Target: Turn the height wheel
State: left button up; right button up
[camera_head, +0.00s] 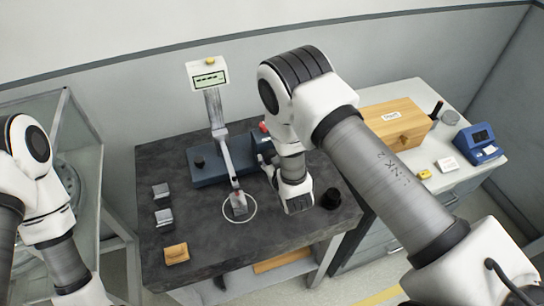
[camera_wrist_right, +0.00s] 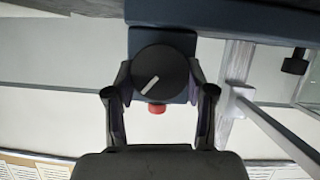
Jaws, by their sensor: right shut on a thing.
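The height wheel (camera_wrist_right: 160,73) is a round black knob with a white pointer line, seen face-on in the right wrist view. The line slants from lower left to upper right. The wheel sits in front of a dark blue block of the instrument. My right gripper (camera_wrist_right: 160,78) is shut on the wheel, one finger on each side. In the head view the right gripper (camera_head: 268,163) is at the right end of the instrument's blue base (camera_head: 208,176); the arm hides the wheel there. My left gripper is outside the picture; only parts of its arm show at left.
The instrument has a display (camera_head: 208,79) on a grey post. A white ring (camera_head: 239,209) lies on the dark table (camera_head: 215,243). Grey blocks (camera_head: 163,215), a tan block (camera_head: 176,254) and a black cylinder (camera_head: 331,199) stand nearby. A wooden box (camera_head: 396,124) is on the right-hand cabinet.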

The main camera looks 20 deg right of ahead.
jog(key=shift+m, duration=0.3)
jog(key=shift+d+m+y+b, duration=0.2)
jog(key=shift+m+y+b, duration=0.7)
jog(key=shift+m+y, duration=0.15)
jog(key=shift+d+m+y+b, duration=0.1)
jog(key=shift+m+y+b, duration=0.65)
jog(key=shift+m, duration=0.4)
jog(key=o, duration=1.2)
jog(key=shift+c, duration=0.2)
